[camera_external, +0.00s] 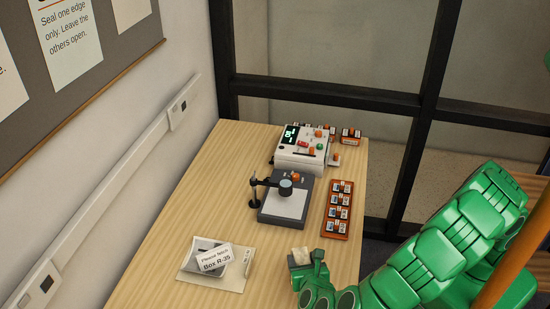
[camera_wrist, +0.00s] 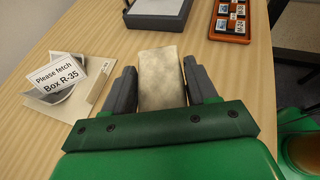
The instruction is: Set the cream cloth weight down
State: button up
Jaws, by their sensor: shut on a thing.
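The cream cloth weight (camera_wrist: 161,78) is a pale block between the two dark fingers of my gripper (camera_wrist: 160,85) in the wrist view. My gripper is shut on it. In the external view the weight (camera_external: 299,256) shows as a small cream block at my gripper (camera_external: 308,262), over the front right part of the wooden table (camera_external: 200,215). I cannot tell whether the weight touches the table top or is held a little above it.
A folder with papers and a "Please fetch Box R-35" card (camera_external: 216,259) lies to the left. A grey stand with a black arm (camera_external: 285,203), an orange tray of small labelled items (camera_external: 337,209) and a white device (camera_external: 300,153) are farther back. Bare table lies between folder and gripper.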

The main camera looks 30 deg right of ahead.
jog(key=shift+f, duration=4)
jog(key=shift+f, duration=0.1)
jog(key=o, duration=1.4)
jog(key=v, duration=1.2)
